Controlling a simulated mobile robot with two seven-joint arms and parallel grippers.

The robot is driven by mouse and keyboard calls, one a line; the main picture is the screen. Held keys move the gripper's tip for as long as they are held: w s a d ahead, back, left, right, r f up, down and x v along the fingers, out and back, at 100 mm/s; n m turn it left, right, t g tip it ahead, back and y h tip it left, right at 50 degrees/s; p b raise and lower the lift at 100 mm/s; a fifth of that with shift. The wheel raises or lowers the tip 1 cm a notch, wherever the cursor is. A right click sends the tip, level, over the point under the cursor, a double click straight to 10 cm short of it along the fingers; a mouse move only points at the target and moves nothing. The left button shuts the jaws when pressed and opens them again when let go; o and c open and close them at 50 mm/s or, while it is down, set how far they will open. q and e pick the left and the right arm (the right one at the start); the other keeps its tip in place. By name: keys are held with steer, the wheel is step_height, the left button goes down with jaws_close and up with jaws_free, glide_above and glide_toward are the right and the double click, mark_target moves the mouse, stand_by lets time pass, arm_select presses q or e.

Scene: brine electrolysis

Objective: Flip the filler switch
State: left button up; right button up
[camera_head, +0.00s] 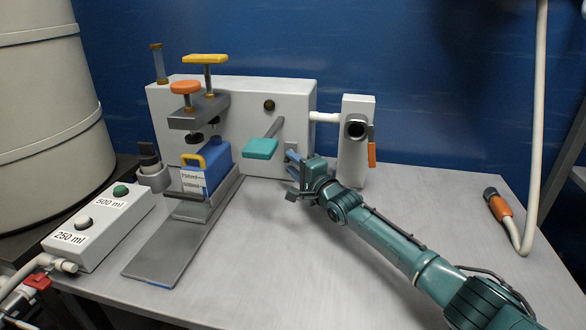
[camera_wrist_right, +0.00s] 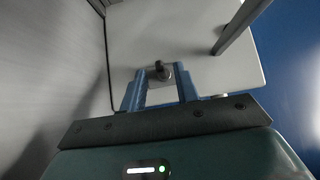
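The filler is a white box-shaped machine (camera_head: 225,95) against the blue wall. My right gripper (camera_head: 291,172) is at the panel's lower right in the head view, to the right of the teal-handled lever (camera_head: 262,148). Its two blue fingers (camera_wrist_right: 160,80) are apart, with the switch showing between their tips. I cannot tell whether they touch it. My left gripper is not in view.
A blue canister (camera_head: 213,165) stands under the orange-knobbed clamp (camera_head: 185,88). A white button box (camera_head: 100,225) is at the left. A white post with an orange-handled valve (camera_head: 357,140) stands right of the panel. The front middle of the table (camera_head: 260,270) is clear.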

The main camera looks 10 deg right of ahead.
steer(key=shift+w+a, duration=0.15)
steer(key=shift+w, duration=0.2)
jaws_close()
